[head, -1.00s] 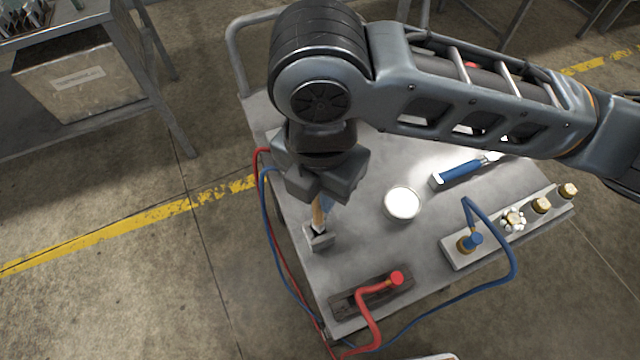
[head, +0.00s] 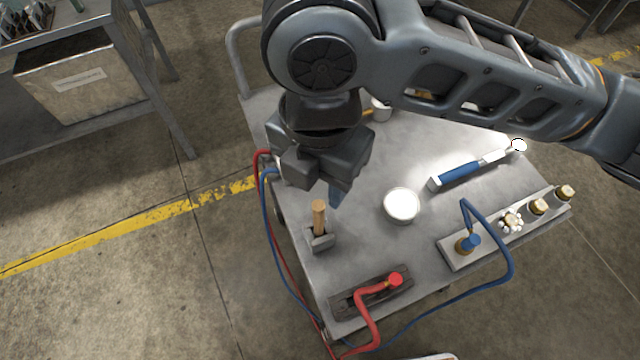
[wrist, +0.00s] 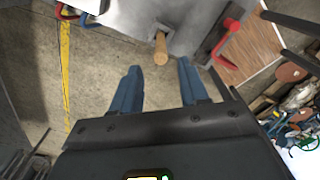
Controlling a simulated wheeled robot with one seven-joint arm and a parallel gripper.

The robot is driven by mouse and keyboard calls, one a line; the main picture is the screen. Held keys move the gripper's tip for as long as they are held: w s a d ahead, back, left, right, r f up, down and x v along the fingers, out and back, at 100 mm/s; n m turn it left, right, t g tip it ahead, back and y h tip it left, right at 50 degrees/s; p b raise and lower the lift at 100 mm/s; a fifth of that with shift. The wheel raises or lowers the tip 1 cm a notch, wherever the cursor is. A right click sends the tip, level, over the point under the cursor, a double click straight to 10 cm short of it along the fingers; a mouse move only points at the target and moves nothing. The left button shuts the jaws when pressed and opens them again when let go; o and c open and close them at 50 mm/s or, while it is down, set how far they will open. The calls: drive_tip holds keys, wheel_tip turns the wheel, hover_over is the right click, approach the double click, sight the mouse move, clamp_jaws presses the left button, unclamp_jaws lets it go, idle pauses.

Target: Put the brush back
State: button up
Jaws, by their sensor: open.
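The brush (head: 319,216) stands in a small grey holder (head: 320,243) near the left edge of the cart top, its wooden handle pointing up. In the wrist view the handle (wrist: 161,49) shows beyond the fingertips. My gripper (wrist: 156,75) is open with nothing between its blue fingers. In the head view the gripper (head: 337,192) is above and beside the handle, apart from it. The brush's lower end is hidden in the holder.
The metal cart top (head: 360,245) also carries a white round container (head: 401,205), a blue-handled tool (head: 462,171), a red hose on a dark block (head: 371,296) and a blue hose on a fitting strip (head: 492,237). Hoses hang over the left edge.

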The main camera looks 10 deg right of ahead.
wheel_tip(320, 180, up, 9)
drive_tip(key=shift+r, duration=0.15)
